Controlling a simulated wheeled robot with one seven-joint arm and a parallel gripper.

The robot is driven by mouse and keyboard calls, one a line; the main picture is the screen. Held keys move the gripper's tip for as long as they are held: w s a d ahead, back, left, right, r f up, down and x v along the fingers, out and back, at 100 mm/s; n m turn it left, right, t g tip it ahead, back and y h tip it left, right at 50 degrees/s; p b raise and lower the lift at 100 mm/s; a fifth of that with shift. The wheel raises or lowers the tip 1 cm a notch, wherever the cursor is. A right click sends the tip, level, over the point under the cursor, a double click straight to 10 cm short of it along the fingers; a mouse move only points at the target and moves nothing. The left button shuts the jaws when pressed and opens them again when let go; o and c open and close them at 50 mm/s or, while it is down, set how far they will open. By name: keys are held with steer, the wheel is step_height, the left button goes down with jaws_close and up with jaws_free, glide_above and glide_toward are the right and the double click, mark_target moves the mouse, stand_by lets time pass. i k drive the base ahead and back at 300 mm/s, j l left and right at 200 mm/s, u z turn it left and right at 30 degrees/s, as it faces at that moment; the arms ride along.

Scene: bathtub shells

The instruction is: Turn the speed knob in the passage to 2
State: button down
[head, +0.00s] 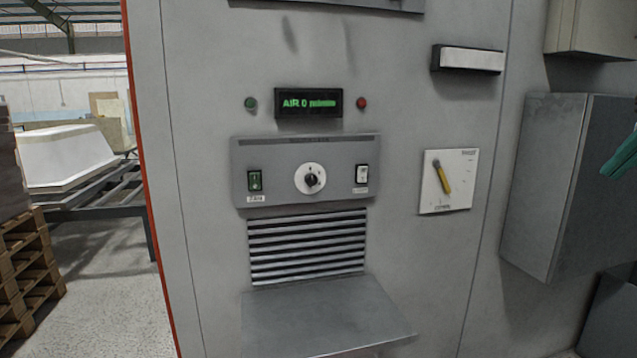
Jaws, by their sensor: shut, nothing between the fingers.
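A round white dial with a black knob (310,179) sits in the middle of a grey control panel (220,170) on the tall grey cabinet. Its markings and pointer are too small to read. To the right, a white square plate (431,199) with small marks around it carries a yellow pointer lever (442,180), tilted with its dark upper end to the left. I cannot tell from any readable label which of the two is the speed knob. A dark display (308,102) above the panel shows green text that seems to read AIR 0. My gripper is not in view.
Below are a louvred vent (307,247) and a protruding metal shelf (320,315). A grey wall box (560,185) and a teal object (621,157) are at right. Pallets (25,265) stand left.

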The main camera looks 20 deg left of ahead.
mark_target(311, 179)
steer(key=j, duration=1.45)
